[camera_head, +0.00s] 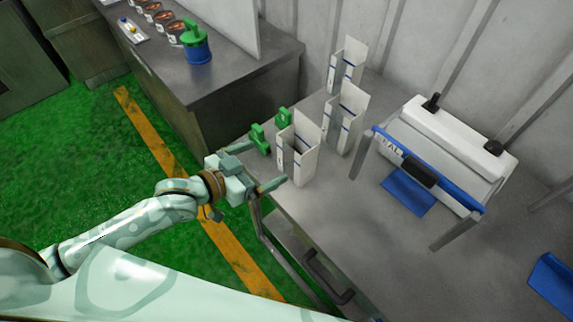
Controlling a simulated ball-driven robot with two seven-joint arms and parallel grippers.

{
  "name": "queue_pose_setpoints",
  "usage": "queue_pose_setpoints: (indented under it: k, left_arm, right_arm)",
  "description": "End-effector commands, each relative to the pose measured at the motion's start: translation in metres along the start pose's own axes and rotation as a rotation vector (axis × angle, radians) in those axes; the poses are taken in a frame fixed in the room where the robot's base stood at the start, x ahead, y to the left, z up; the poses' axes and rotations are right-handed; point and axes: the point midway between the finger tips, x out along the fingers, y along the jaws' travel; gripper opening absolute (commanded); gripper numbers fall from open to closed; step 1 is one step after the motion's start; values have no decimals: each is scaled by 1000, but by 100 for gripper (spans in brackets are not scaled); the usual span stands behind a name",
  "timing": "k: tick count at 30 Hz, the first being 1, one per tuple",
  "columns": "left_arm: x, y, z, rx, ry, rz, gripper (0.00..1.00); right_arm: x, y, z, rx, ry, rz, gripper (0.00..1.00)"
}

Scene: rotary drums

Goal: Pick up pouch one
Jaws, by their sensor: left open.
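Three white open-topped pouches with blue stripes stand upright in holders on the grey table: a near pouch (300,150), a middle pouch (346,112) and a far pouch (347,65). No number is legible on them, so I cannot tell which is pouch one. My left gripper (268,165) is open and empty at the table's left edge. Its fingers point right toward the near pouch, just left of it and apart from it. My right gripper is not in view.
Green blocks (259,139) stand beside the near pouch. A white sealer (455,143) with a blue front bar stands right of the pouches, a blue sheet (408,193) below it. A green-lidded blue jar (196,46) stands on the counter behind. The table's front is clear.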

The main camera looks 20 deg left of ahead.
Motion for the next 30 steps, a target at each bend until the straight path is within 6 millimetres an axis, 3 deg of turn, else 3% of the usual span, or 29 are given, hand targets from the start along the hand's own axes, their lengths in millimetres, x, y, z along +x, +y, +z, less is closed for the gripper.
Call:
queue_pose_setpoints:
  k: [3, 8, 14, 22, 30]
  left_arm:
    - [32, 0, 2, 0, 3, -1, 100]
    - [61, 0, 1, -1, 1, 0, 100]
    - [77, -1, 2, 0, 0, 0, 100]
    - [118, -4, 4, 0, 0, 0, 100]
    - [123, -4, 2, 1, -1, 0, 100]
  right_arm:
    - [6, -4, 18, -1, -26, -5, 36]
    - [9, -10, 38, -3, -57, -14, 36]
    - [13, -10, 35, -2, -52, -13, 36]
    - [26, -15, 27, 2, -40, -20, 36]
    - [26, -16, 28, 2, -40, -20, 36]
